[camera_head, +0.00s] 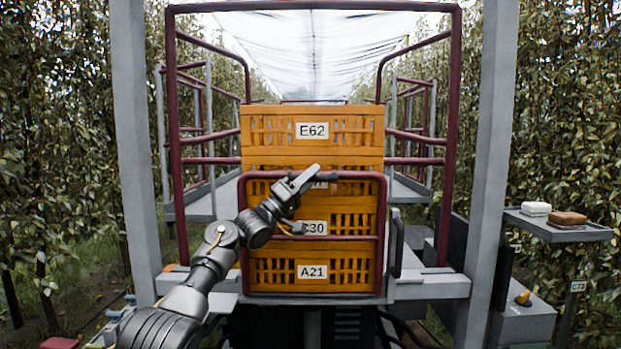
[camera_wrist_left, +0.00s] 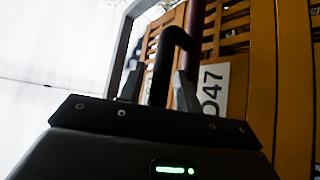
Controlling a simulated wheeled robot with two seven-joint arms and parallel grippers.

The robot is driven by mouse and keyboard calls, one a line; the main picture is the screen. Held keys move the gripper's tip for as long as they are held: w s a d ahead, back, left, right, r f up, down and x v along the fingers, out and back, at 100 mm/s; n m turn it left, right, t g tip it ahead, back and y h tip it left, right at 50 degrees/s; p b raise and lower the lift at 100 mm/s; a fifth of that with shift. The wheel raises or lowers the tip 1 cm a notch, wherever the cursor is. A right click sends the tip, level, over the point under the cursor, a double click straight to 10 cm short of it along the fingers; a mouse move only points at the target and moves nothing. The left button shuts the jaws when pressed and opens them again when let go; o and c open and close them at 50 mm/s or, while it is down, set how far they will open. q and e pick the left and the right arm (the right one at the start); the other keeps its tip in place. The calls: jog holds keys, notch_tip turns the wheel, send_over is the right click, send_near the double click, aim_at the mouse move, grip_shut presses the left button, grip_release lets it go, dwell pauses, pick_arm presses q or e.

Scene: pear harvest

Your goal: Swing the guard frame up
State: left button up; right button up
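The guard frame (camera_head: 312,238) is a dark red tube frame standing upright in front of the stacked orange crates. My left gripper (camera_head: 318,176) is at the middle of its top bar. In the left wrist view a black loop-shaped handle (camera_wrist_left: 162,72) stands between the two fingers of the left gripper (camera_wrist_left: 160,85). The fingers lie close on both sides of it and look shut on it. In the head view my gripper mostly hides the handle. My right gripper is in neither view.
Orange crates (camera_head: 277,127) are stacked behind the frame; one labelled D47 (camera_wrist_left: 213,92) shows in the left wrist view. Tall red rails (camera_head: 455,130) and grey posts (camera_head: 497,130) stand on both sides. A side shelf (camera_head: 560,234) at right holds a white and a brown block.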

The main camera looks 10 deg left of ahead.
pick_arm(q)
jog(key=shift+f, duration=0.15)
jog(key=shift+s+a+f+b, duration=0.15)
jog(key=shift+a+f+b, duration=0.15)
jog(key=shift+f+b, duration=0.15)
jog(key=b+v, duration=0.5)
jog(key=v, duration=0.4)
jog(key=shift+s+a, duration=0.25)
jog(key=shift+a, duration=0.1)
